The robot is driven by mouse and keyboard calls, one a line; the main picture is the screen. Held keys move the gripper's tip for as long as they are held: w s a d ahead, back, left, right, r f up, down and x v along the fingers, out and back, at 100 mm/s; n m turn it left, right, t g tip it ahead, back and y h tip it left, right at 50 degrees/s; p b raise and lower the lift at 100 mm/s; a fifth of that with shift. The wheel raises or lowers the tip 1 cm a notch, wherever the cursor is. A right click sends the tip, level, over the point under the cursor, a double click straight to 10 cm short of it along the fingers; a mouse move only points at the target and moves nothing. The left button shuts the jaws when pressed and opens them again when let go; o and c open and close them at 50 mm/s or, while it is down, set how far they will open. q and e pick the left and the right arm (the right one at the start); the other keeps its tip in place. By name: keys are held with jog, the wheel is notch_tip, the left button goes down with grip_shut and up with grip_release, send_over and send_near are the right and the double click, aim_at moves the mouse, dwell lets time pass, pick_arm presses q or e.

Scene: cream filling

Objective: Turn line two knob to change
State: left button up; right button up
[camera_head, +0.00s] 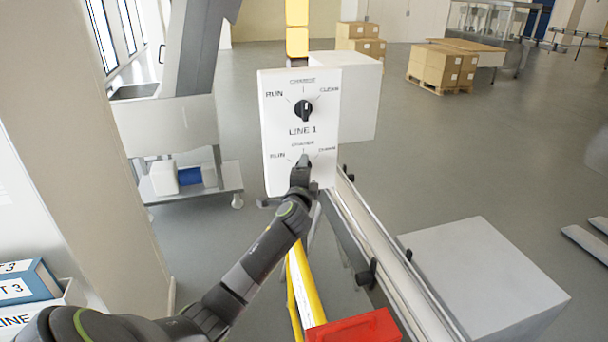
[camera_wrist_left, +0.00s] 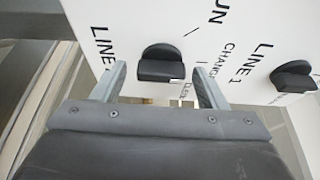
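A white control panel (camera_head: 271,120) stands upright in the head view. Its upper black knob (camera_head: 303,110), above the LINE 1 label, stands roughly upright, towards the top mark. The lower knob is mostly hidden behind my left gripper (camera_head: 302,172) in the head view. In the left wrist view the lower black knob (camera_wrist_left: 160,64) sits between the fingers of my left gripper (camera_wrist_left: 160,75), with a gap on each side. The gripper is open. I cannot tell for certain which mark the lower knob points at. My right gripper is out of view.
The upper knob also shows in the left wrist view (camera_wrist_left: 293,76). A conveyor rail (camera_head: 385,255) runs from below the panel towards the front. A red box (camera_head: 355,328) and yellow rail (camera_head: 305,285) lie near my arm. A grey block (camera_head: 485,280) stands at right.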

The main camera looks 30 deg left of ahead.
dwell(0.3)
pick_arm(q)
jog(key=b+v, duration=0.5)
jog(key=v, duration=1.2)
jog(key=shift+s, duration=0.2)
